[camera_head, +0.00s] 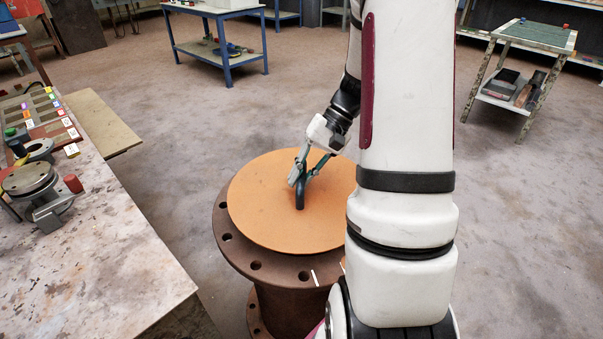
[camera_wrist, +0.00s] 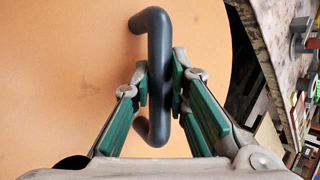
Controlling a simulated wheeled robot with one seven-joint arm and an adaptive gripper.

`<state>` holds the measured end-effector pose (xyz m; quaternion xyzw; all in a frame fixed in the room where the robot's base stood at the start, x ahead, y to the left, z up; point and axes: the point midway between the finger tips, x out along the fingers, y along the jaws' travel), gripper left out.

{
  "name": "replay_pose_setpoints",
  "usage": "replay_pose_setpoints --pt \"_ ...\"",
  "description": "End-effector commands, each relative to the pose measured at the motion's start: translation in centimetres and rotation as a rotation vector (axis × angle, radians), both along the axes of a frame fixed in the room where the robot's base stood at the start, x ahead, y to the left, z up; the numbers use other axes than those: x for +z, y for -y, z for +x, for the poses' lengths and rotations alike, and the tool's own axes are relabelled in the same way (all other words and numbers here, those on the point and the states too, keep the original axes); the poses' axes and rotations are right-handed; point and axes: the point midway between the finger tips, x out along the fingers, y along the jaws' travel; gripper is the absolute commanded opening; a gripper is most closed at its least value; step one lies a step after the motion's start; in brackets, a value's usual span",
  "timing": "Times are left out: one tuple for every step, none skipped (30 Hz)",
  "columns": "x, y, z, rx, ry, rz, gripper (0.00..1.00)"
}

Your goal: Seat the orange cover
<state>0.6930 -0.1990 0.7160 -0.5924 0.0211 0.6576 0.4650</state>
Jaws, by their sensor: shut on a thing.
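The orange cover (camera_head: 262,220) is a flat round disc on top of the brown flanged pipe (camera_head: 290,283). It covers the pipe mouth, and the flange rim with bolt holes shows around its front and left edge. I cannot tell whether the cover touches the flange all round. My gripper (camera_head: 300,183) is shut on the cover's dark handle (camera_head: 300,197) from above. In the wrist view the green-padded fingers of my gripper (camera_wrist: 161,88) pinch the middle of the black handle (camera_wrist: 160,40), with the orange cover (camera_wrist: 60,80) behind it. My arm hides the cover's right side.
A stained workbench (camera_head: 120,245) stands at the left, with a metal flange fixture (camera_head: 35,190) and small coloured parts on it. A white mark (camera_head: 314,278) lies on the front of the flange. A blue-legged table (camera_head: 225,50) and a green-topped cart (camera_head: 535,36) stand farther back. The floor between is clear.

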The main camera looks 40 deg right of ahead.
Motion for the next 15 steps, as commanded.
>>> replay_pose_setpoints --pt "-0.4 0.0 0.0 0.0 0.001 0.001 0.0" --pt "-0.6 0.0 0.0 0.0 0.001 0.001 0.0" --pt "-0.9 0.0 0.0 0.0 0.001 0.001 0.0" --pt "-1.0 0.0 0.0 0.0 0.001 0.001 0.0" --pt "-1.2 0.0 0.0 0.001 0.001 0.001 0.0" --pt "-1.5 0.0 0.0 0.001 0.001 0.001 0.0" --pt "-1.6 0.0 0.0 0.001 0.001 0.001 0.0" --pt "-1.8 0.0 0.0 0.001 0.001 0.001 0.0" --pt "-2.1 0.0 0.0 0.001 0.001 0.001 0.0" --pt "-2.2 0.0 0.0 0.0 0.002 0.0 0.0" --pt "-2.4 0.0 0.0 0.0 0.001 -0.001 0.0" --pt "-2.7 0.0 0.0 0.0 0.001 -0.001 0.0" --pt "-2.8 0.0 0.0 0.0 0.001 -0.001 0.0" --pt "-3.0 0.0 0.0 0.0 0.001 -0.001 0.0" --pt "-3.2 0.0 0.0 0.0 0.001 -0.001 0.0"
